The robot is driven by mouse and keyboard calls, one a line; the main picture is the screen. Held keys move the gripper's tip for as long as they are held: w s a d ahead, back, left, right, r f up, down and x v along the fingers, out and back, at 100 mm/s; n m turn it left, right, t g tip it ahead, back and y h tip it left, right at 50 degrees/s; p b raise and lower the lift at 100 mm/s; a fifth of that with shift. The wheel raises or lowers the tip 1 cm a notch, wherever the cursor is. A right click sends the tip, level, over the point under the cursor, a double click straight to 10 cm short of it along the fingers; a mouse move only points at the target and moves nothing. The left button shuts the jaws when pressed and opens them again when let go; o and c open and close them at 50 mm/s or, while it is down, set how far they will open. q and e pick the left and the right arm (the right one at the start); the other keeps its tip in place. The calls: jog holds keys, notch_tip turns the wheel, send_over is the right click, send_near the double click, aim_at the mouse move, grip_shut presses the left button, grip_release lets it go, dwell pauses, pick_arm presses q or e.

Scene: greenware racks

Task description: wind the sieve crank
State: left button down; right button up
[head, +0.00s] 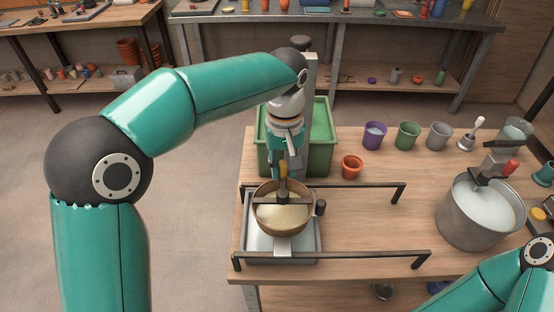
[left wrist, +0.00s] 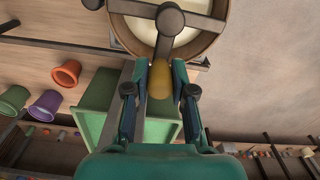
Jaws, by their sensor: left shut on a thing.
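The round sieve (head: 257,216) has a brown rim and pale contents, and sits over a pale tray (head: 254,240) between dark rails. A dark crank (head: 283,195) crosses its top, and its yellowish upright handle (head: 283,172) stands at the far side. My left gripper (head: 284,164) reaches down from behind and is shut on that handle. In the left wrist view, the handle (left wrist: 161,80) lies between the two fingers of the gripper (left wrist: 160,90), and the crank arm runs from it to the sieve's hub.
A green bin (head: 320,150) stands behind the sieve, with a terracotta pot (head: 351,166) beside it. Purple, green and grey cups line the table's back. A metal bucket (head: 458,227) of pale liquid stands right. The table's middle is clear between the rails (head: 365,254).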

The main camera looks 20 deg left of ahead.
pick_arm(q)
jog(key=m+p, duration=0.1)
jog(key=m, duration=0.1)
jog(key=d+m, duration=0.1)
jog(key=shift+d+r+m+p, duration=0.15)
jog(key=shift+d+m+p, duration=0.15)
jog(key=shift+m+p, duration=0.1)
jog(key=m, duration=0.1)
jog(key=d+m+p, duration=0.1)
jog(key=m, duration=0.2)
jog(key=shift+s+d+m, duration=0.25)
jog(key=shift+d+m, duration=0.05)
jog(key=shift+d, duration=0.05)
jog(key=m, duration=0.2)
jog(key=s+d+m+p, duration=0.1)
jog(key=m, duration=0.1)
jog(key=shift+s+d, duration=0.1)
jog(key=shift+d, duration=0.05)
jog(key=shift+s+d+f+m, duration=0.15)
jog(key=shift+s+m, duration=0.1)
jog(key=shift+m, duration=0.55)
jog(key=shift+s+d+m, duration=0.1)
jog(key=shift+s+m, duration=0.15)
jog(key=shift+m, duration=0.55)
jog(key=shift+s+d+f+m, duration=0.15)
jog(key=shift+s+m, duration=0.1)
jog(key=shift+m, duration=0.55)
jog(key=shift+r, duration=0.1)
jog(key=c, duration=1)
grip_release()
